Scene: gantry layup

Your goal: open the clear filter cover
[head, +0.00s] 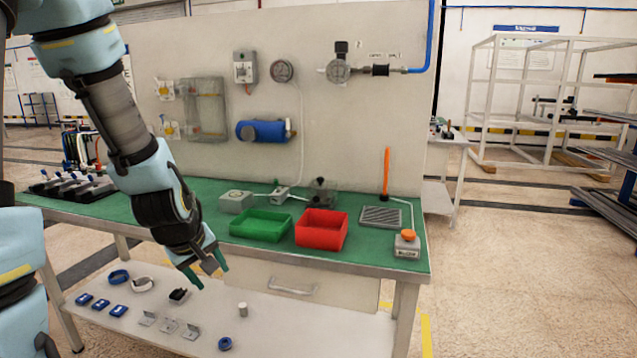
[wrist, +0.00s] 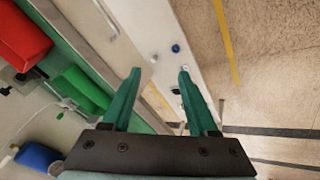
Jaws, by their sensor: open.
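The clear filter cover (head: 205,108) appears to be the see-through box on the upright panel, left of centre in the head view. It looks closed against the panel. Yellow-and-white fittings sit at its left side. My gripper (head: 208,272) has green fingers and points down in front of the bench's front edge, well below and apart from the cover. In the wrist view my gripper (wrist: 159,72) is open, with nothing between its fingers. The cover is not seen in the wrist view.
On the green bench stand a green bin (head: 260,224) and a red bin (head: 321,229). A blue cylinder (head: 263,131), gauge (head: 282,71) and regulator (head: 338,70) are on the panel. A drawer handle (head: 291,289) faces the front; the lower shelf (head: 290,330) holds small parts.

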